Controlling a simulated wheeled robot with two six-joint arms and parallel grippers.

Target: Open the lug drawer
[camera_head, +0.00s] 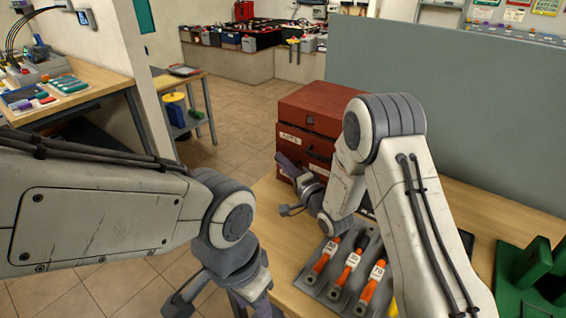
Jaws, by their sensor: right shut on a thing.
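A red cabinet (318,108) with stacked drawers stands on the wooden workbench against the grey partition. White labels mark its drawer fronts; the upper label (290,138) is too small to read surely. My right gripper (290,187) is at the front of the lower drawers, shut on what seems to be a drawer handle; the grip is partly hidden by its own fingers and wrist. My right forearm covers the cabinet's right side. My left gripper (222,303) hangs low by the bench's left edge, apart from the cabinet, its fingers spread and nothing seen between them.
A grey tray (318,290) with several orange-handled tools lies in front of the cabinet, under my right arm. A green object (530,275) stands at the bench's right. The tiled floor (235,115) left of the bench is clear. A side table (75,88) stands at the left.

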